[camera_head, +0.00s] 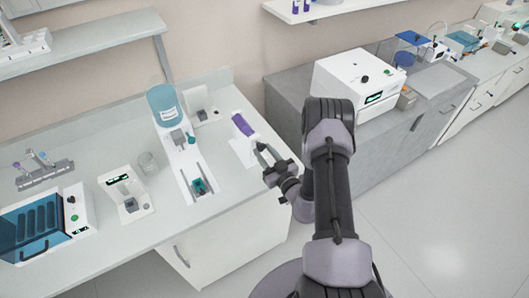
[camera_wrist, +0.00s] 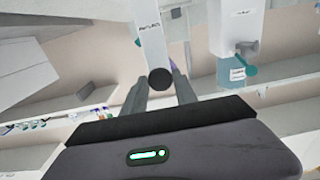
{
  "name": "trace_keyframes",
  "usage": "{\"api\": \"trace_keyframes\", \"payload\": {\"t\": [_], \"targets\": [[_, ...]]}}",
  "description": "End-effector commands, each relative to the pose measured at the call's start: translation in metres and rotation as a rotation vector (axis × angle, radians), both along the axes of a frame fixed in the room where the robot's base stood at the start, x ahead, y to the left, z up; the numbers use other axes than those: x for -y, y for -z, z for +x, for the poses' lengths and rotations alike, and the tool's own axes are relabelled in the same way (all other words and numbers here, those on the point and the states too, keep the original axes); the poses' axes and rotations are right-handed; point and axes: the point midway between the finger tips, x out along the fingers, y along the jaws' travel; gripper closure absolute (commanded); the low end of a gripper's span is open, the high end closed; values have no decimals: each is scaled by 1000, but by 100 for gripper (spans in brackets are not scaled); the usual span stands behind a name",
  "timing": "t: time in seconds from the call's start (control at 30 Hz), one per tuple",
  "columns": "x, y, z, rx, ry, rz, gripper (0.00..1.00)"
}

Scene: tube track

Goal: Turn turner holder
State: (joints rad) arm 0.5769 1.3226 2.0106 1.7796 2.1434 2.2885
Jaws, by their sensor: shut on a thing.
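In the head view, a device with a purple cylinder (camera_head: 243,125) and a white plate (camera_head: 243,153) stands at the right end of the left bench; it appears to be the turner holder. My gripper (camera_head: 264,154) is at its right side. In the wrist view, my gripper (camera_wrist: 160,88) has its two fingers either side of a round black knob (camera_wrist: 160,78) in front of a white labelled panel (camera_wrist: 151,38). It is shut on this knob. A bit of purple (camera_wrist: 174,67) shows behind the right finger. The knob is hidden in the head view.
A blue container (camera_head: 163,98) on a white stand is left of the device. A blue-lidded machine (camera_head: 40,226), a small white instrument (camera_head: 127,195) and a tube rack (camera_head: 44,174) stand farther left. A white box machine (camera_head: 350,82) sits on the grey bench behind.

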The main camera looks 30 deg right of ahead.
Motion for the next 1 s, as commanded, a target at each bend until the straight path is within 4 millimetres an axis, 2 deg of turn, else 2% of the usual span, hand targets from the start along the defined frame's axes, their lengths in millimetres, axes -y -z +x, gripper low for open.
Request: {"api": "trace_keyframes", "payload": {"t": [0.27, 0.47, 1.0], "targets": [[0, 0, 0, 1, 0, -17, 100], [0, 0, 0, 4, 0, -104, 100], [1, 0, 0, 20, 0, -591, 100]]}}
